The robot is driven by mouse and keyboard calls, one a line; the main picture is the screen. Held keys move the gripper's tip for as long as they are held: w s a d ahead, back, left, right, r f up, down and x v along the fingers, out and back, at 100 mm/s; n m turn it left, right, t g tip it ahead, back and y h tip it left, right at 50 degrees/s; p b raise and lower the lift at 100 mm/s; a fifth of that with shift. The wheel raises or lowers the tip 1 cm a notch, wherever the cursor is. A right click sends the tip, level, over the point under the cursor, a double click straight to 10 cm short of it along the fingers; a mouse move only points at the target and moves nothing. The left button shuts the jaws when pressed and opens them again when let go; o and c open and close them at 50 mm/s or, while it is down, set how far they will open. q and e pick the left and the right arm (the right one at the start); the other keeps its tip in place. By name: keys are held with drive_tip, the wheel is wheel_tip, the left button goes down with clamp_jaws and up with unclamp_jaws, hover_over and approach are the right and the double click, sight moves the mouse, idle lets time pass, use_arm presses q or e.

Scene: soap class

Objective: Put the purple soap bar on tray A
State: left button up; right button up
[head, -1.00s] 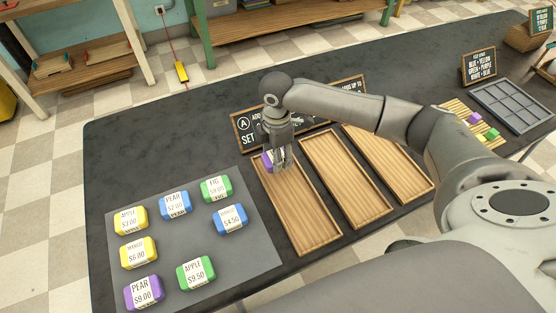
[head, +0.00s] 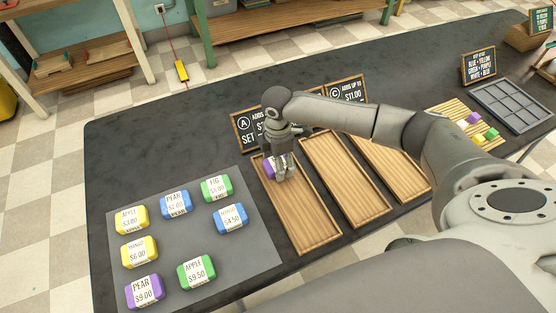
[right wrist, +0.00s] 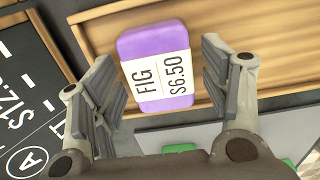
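The purple soap bar (right wrist: 150,62), labelled FIG $6.50, is near the far end of tray A in the right wrist view, and its side shows in the head view (head: 269,168). My right gripper (head: 283,174) points down over the tray's far end. In the right wrist view its fingers (right wrist: 165,85) stand apart on either side of the bar, with narrow gaps showing. The bar seems to lie on the tray; its underside is hidden. My left gripper is not in view.
Two more wooden trays, middle (head: 345,180) and right (head: 395,165), stand alongside. A grey mat (head: 205,260) at left holds several soap bars, including another purple one (head: 145,291) labelled PEAR. A slatted rack (head: 455,108) and dark grid tray (head: 510,105) are at right.

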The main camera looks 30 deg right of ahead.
wheel_tip(320, 180, up, 12)
drive_tip(key=shift+r+b, duration=0.15)
drive_tip(key=shift+b, duration=0.15)
idle(0.4)
